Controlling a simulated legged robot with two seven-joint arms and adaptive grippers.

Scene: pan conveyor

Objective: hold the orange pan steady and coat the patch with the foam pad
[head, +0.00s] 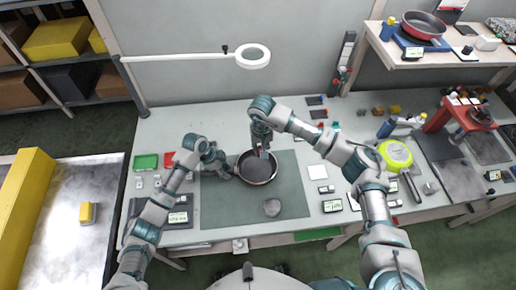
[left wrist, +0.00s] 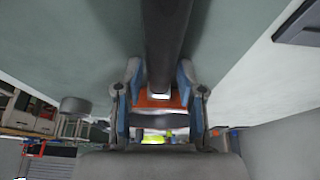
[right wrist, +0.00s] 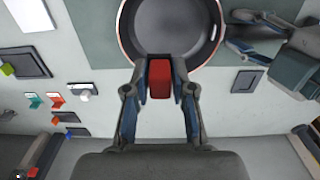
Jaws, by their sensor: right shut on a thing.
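The pan (head: 258,168), dark inside with a thin orange-copper rim, lies on the green mat. It also shows in the right wrist view (right wrist: 172,28). Whether the block touches the pan is unclear. My left gripper (head: 226,163) is at the pan's left side. In the left wrist view a dark handle (left wrist: 165,40) runs between its fingers, with an orange part behind; its grip is unclear. I cannot make out the patch.
A grey rounded lump (head: 271,207) lies on the mat (head: 225,207) in front of the pan. A yellow-green pan (head: 395,154) stands at right, beside dark plates. Small boxes and a green tray (head: 146,162) are at left. A ring lamp (head: 252,56) hangs behind.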

